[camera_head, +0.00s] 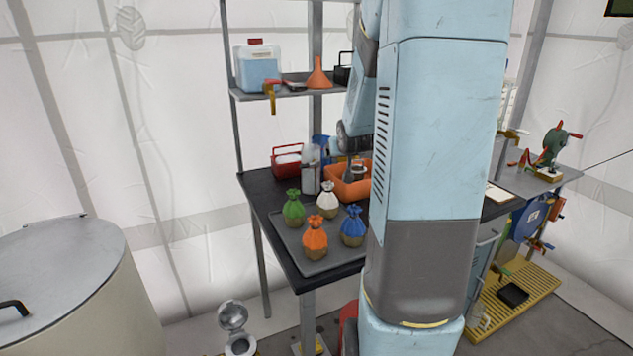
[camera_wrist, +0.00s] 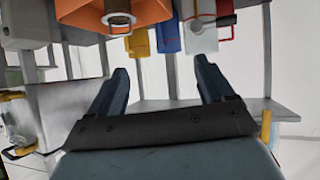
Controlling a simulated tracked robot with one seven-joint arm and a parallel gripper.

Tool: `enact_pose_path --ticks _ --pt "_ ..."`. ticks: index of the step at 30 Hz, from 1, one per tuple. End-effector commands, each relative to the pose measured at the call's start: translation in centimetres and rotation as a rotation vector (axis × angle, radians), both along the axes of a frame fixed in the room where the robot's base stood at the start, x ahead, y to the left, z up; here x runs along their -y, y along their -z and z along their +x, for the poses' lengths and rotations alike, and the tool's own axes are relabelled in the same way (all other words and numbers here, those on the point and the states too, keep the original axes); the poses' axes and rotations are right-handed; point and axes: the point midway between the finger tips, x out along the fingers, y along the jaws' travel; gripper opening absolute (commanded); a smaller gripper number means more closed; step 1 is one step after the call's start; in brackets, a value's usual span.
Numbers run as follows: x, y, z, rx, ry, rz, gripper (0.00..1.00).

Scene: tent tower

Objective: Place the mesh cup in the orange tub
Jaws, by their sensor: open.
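The orange tub (camera_head: 338,189) stands on the dark table, partly hidden by my arm. It also shows at the top of the wrist view (camera_wrist: 78,12). A small grey cup-like thing with a round rim, seemingly the mesh cup (camera_head: 358,171), shows within the tub's outline. The wrist view shows it against the tub's orange (camera_wrist: 118,20); its base is hidden. My gripper (camera_wrist: 163,78) is open, with nothing between its fingers. It is apart from the cup in the wrist view. In the head view its fingers are hard to make out above the tub.
A grey tray (camera_head: 283,226) holds several tied bags left of my arm. A red case (camera_head: 287,160) and a grey canister (camera_head: 311,172) stand close to the tub. A shelf (camera_head: 290,94) with a blue-white box and an orange funnel is above.

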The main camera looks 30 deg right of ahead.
Motion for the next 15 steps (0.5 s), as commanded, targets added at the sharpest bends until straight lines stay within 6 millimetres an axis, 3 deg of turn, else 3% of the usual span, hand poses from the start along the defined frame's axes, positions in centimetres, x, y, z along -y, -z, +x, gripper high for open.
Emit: enact_pose_path --ticks 1,8,15 --pt "-1.8 -1.3 -0.7 -0.019 -0.016 0.000 0.81" --pt "-8.6 -4.6 -5.2 -0.136 -0.074 0.027 0.81" --pt "-15.2 -7.1 -11.6 -0.255 -0.150 0.066 0.81"
